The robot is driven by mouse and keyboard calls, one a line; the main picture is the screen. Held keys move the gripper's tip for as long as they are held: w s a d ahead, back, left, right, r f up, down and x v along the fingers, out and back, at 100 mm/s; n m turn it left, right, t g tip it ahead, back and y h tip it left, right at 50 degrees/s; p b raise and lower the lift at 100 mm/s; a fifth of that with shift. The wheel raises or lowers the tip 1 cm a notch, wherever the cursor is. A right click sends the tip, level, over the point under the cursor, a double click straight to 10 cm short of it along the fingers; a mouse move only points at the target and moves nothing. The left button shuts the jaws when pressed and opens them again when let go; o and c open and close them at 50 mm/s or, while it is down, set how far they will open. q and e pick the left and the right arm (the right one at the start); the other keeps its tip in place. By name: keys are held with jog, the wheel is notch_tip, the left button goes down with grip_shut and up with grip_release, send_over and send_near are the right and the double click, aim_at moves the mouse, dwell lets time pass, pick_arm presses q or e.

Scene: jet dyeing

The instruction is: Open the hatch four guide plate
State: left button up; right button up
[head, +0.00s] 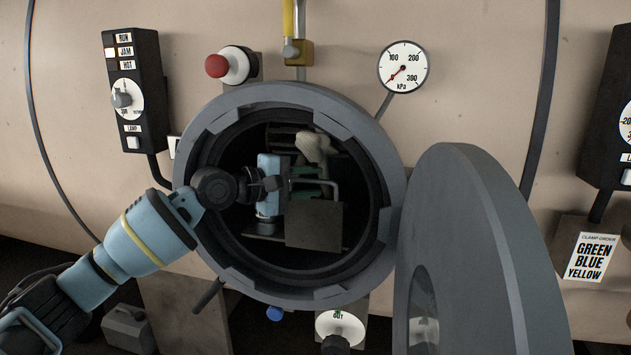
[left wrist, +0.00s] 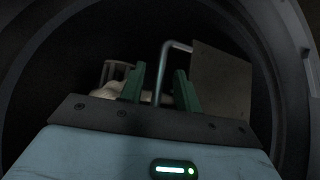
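The hatch opening (head: 215,150) is a round port with a thick grey rim, and its door (head: 470,250) stands swung open at the right. Inside is a flat grey-brown guide plate (head: 313,226) with a bent metal bar handle (head: 338,190). The plate also shows at right in the left wrist view (left wrist: 222,82), with the handle (left wrist: 177,45) at its left. My left gripper (head: 312,181) reaches into the port. Its green fingers (left wrist: 160,82) are apart, with the handle bar between them and a visible gap on each side. My right gripper is not in view.
A pale cloth-like bundle (head: 314,144) lies behind the plate beside a slatted part. A red button (head: 217,66), pressure gauge (head: 403,67), control box (head: 136,92) and clamp-order card (head: 589,256) are outside.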

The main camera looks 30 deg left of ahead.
pick_arm(q)
jog(key=shift+x, duration=0.9)
jog(key=shift+c, duration=0.2)
grip_shut()
